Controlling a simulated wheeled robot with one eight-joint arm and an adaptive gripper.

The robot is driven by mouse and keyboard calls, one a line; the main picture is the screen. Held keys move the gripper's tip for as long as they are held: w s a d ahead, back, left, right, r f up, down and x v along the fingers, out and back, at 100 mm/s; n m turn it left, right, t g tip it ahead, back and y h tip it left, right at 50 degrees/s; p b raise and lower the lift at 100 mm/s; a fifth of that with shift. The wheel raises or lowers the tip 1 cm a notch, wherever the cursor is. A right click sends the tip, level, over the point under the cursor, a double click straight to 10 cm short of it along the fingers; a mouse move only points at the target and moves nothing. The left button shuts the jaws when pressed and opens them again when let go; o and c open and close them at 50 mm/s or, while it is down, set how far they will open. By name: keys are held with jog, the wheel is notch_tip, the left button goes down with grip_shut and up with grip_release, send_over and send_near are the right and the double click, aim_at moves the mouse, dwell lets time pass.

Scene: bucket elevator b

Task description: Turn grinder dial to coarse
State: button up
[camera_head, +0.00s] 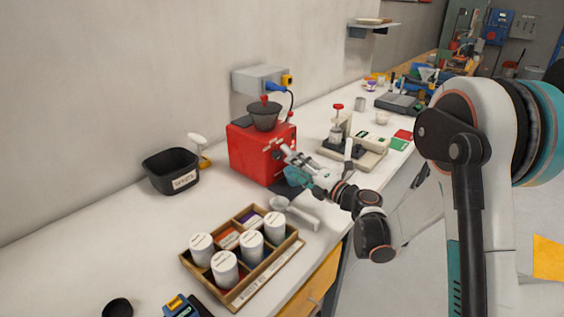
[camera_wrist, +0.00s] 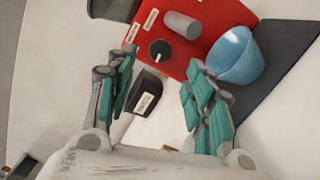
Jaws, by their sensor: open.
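The red grinder (camera_head: 252,153) stands on the white bench against the wall, with a dark hopper on top. In the wrist view its red face (camera_wrist: 205,12) carries a round black dial (camera_wrist: 160,51) with a light pointer mark, beside a grey cylinder (camera_wrist: 183,25). Small white labels sit near the dial; their text is unreadable. My gripper (camera_head: 283,156) is at the grinder's front right side, partly covering it. In the wrist view my gripper (camera_wrist: 160,62) is open, its teal-padded fingers on either side of the dial, with nothing between them. Contact cannot be judged.
A blue bowl (camera_wrist: 236,56) is right of the dial in the wrist view. A black waste bin (camera_head: 171,172) stands left of the grinder. A wooden tray (camera_head: 236,297) of white canisters is in front. A machine (camera_head: 365,157) stands to the right.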

aim_at(280, 157)
jog(key=b+x, duration=0.1)
jog(key=x, duration=0.6)
jog(key=shift+w+a+b, duration=0.2)
jog(key=shift+w+b, duration=0.1)
jog(key=shift+b, duration=0.1)
jog(key=c, duration=1.1)
